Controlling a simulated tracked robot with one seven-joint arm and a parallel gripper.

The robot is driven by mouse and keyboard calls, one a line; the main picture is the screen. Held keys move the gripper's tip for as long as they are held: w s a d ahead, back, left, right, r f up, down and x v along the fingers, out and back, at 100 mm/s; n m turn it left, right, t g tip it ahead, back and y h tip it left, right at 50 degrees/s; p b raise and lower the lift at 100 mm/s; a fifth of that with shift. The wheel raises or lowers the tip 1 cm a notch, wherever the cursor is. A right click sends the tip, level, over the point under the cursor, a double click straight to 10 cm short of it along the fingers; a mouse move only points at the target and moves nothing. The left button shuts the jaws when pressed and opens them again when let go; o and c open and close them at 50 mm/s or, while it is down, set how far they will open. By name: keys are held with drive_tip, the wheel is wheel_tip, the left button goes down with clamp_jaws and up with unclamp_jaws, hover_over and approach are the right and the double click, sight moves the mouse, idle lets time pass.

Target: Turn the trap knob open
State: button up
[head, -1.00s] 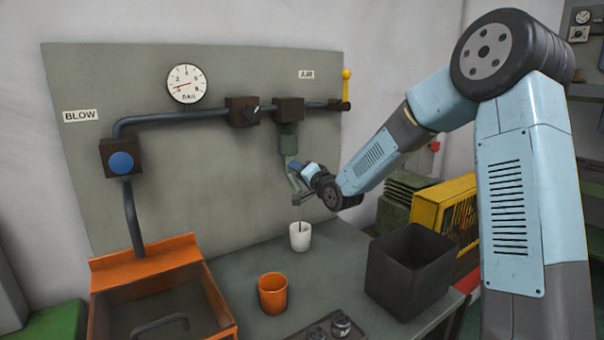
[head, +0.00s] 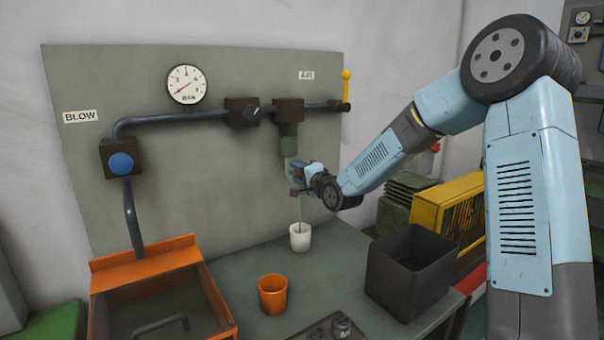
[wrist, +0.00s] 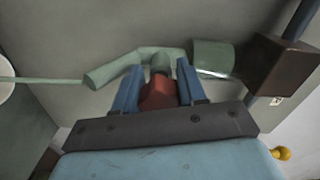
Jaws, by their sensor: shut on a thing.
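The trap (wrist: 212,56) is a green cylinder under a dark brown block, with a bent green outlet pipe (wrist: 112,72). The red trap knob (wrist: 158,92) sits between my blue fingers in the wrist view. My gripper (wrist: 157,82) is shut on it. In the head view my gripper (head: 294,178) is at the bottom of the trap (head: 289,146) and hides the knob. A thin pale stream (wrist: 45,80) runs from the outlet pipe to the white cup (wrist: 5,78). The cup (head: 300,238) stands upright on the bench below the trap.
A pressure gauge (head: 187,85) and pipework are on the grey panel, with a yellow-handled valve (head: 346,88) at right. An orange cup (head: 273,294), a dark open bin (head: 411,265) and an orange-rimmed basin (head: 145,252) are nearby.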

drive_tip(key=shift+w+d+f, duration=0.1)
drive_tip(key=shift+d+f, duration=0.05)
drive_tip(key=shift+d, duration=0.1)
drive_tip(key=o, duration=0.8)
drive_tip(key=shift+o, duration=1.3)
drive_tip(key=shift+a, duration=0.1)
drive_tip(key=v, duration=1.3)
drive_tip(key=shift+s+d, duration=0.25)
drive_tip(key=shift+s, duration=0.05)
